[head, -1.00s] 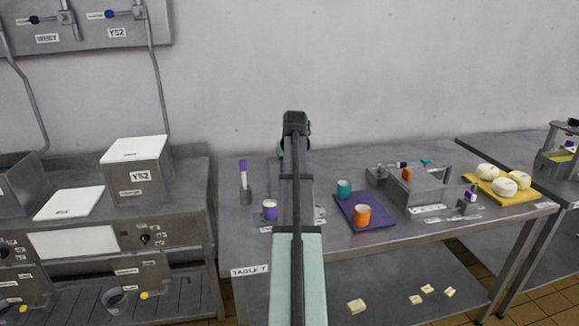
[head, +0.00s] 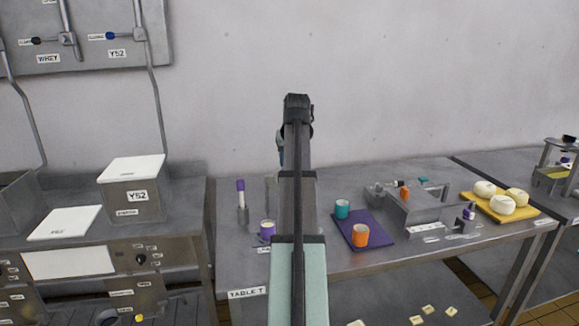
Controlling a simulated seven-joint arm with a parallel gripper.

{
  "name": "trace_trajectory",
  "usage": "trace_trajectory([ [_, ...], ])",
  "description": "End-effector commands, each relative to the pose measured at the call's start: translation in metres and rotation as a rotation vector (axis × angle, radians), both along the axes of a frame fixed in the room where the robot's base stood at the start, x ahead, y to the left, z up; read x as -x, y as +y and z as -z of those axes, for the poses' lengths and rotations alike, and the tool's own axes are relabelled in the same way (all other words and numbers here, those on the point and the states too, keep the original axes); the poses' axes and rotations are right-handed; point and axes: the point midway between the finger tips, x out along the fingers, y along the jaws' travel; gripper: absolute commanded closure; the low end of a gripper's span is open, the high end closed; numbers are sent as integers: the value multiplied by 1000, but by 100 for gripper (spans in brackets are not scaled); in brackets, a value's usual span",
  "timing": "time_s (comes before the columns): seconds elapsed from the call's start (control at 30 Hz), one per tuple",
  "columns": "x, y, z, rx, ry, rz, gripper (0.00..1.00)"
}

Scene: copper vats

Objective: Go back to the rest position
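My arm rises through the middle of the head view, from the bottom edge up to a dark joint in front of the wall. A small part shows behind the arm just below that joint. I cannot make out my gripper or its fingers; the arm hides whatever is behind it. I cannot tell whether anything is held.
A lidded Y52 box (head: 133,195) stands left.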

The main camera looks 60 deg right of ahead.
Motion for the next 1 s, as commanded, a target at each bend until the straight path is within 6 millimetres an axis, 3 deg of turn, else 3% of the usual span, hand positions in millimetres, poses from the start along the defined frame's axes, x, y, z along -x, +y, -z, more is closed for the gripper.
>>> trace_trajectory([
  [0.73,0,2,-3,-1,0,-3,57],
  [0.87,-18,10,14,-9,2,-30,57],
  [1.0,-61,34,58,-31,6,-97,57],
])
